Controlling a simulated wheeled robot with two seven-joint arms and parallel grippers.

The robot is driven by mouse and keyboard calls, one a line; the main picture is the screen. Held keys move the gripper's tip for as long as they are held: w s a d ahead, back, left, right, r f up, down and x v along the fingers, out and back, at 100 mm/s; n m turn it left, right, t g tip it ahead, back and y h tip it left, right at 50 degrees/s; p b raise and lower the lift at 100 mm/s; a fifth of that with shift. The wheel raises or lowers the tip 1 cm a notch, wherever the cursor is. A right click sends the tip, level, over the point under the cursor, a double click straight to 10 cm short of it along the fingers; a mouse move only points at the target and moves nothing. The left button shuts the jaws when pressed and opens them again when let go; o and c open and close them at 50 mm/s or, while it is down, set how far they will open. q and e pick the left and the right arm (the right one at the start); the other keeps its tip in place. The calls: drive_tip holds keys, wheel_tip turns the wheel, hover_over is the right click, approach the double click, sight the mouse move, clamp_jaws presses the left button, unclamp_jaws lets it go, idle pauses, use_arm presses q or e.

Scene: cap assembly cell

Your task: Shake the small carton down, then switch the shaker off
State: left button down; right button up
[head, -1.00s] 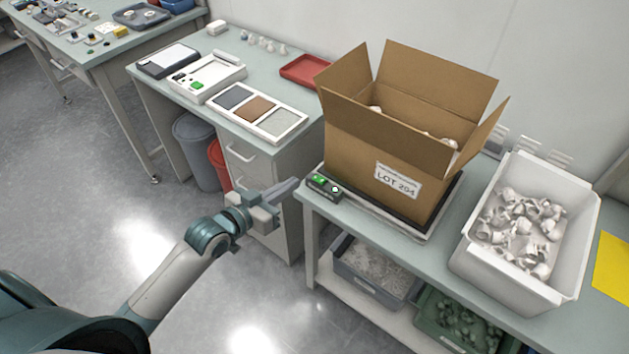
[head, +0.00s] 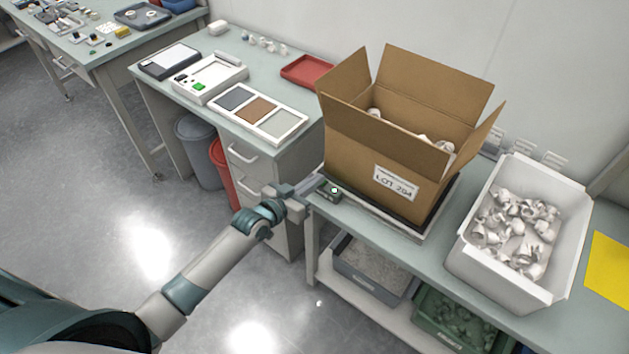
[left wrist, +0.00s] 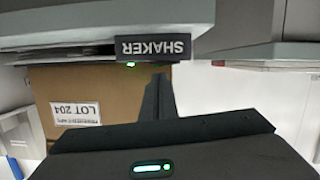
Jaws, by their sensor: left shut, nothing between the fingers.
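The small carton (head: 365,150), marked LOT 204, stands upright with its flaps open and white pieces showing inside; it also shows in the left wrist view (left wrist: 50,85). It rests on the flat shaker platform (head: 410,233) on the bench. The shaker's dark control box (head: 330,197) is at the platform's front left corner. My left gripper (head: 313,185) is shut and empty, its tip at the box's left end, hiding part of it; I cannot tell whether they touch. The left wrist view shows the SHAKER label (left wrist: 154,48) upside down and a green light (left wrist: 130,64).
A white bin (head: 570,225) of white pieces stands right of the carton. A grey bin (head: 370,285) and a green bin (head: 440,335) sit on the shelf below. A drawer bench with trays (head: 285,125) is at the left. The floor in front is clear.

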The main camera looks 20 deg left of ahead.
use_arm(q)
drive_tip(key=shift+f, duration=0.25)
drive_tip(key=shift+d+f, duration=0.15)
drive_tip(key=shift+f, duration=0.15)
drive_tip(key=shift+s, duration=0.1)
drive_tip(key=shift+r, duration=0.1)
